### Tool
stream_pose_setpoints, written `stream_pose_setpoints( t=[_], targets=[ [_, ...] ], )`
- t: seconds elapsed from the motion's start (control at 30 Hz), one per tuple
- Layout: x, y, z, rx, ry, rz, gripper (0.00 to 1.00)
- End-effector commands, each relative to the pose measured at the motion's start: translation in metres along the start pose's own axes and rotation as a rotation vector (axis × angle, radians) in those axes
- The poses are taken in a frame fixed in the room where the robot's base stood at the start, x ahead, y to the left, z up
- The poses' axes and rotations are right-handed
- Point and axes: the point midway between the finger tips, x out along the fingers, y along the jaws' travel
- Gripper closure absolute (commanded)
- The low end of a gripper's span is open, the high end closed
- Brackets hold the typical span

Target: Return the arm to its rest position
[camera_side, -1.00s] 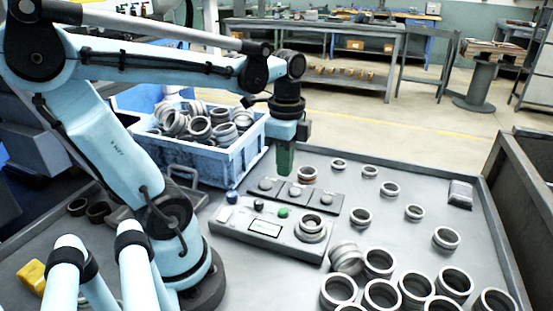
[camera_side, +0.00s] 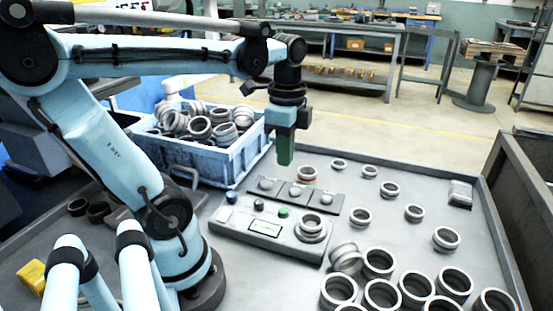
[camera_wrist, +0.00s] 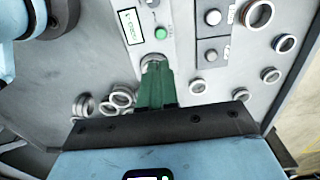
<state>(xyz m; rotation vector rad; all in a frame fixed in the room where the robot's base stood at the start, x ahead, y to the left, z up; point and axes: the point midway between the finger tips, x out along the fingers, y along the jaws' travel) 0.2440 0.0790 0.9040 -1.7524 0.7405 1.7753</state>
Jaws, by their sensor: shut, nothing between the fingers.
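My gripper (camera_side: 285,158) points down in the side view, its green fingers shut with nothing between them. It hangs in the air in front of the blue crate's right end and above the back of the table. In the wrist view the green fingers (camera_wrist: 156,72) lie together at the centre. My light blue arm (camera_side: 110,150) reaches from the left, its upper link roughly level. A grey control box (camera_side: 265,228) with a green button lies below the gripper, with a metal ring (camera_side: 311,226) on its right end.
A blue crate (camera_side: 210,172) full of rings stands left of the gripper. A dark panel with three round knobs (camera_side: 296,192) lies behind the control box. Several loose rings (camera_side: 378,262) cover the table's right and front. A raised rim (camera_side: 500,215) edges the table (camera_side: 420,180).

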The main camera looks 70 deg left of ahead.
Motion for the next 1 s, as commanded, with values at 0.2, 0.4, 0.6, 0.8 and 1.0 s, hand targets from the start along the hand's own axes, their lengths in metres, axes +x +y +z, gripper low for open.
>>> stream_pose_setpoints(
  t=[0.2,0.4,0.6,0.8,1.0],
  targets=[
    [0.010,0.003,-0.015,-0.120,0.058,-0.088,1.00],
    [0.026,0.010,-0.050,-0.407,0.262,-0.232,1.00],
    [0.033,0.019,-0.077,-0.647,0.491,-0.268,1.00],
    [0.034,0.024,-0.088,-0.749,0.596,-0.256,1.00],
    [0.034,0.024,-0.089,-0.757,0.603,-0.254,1.00]
  ],
)
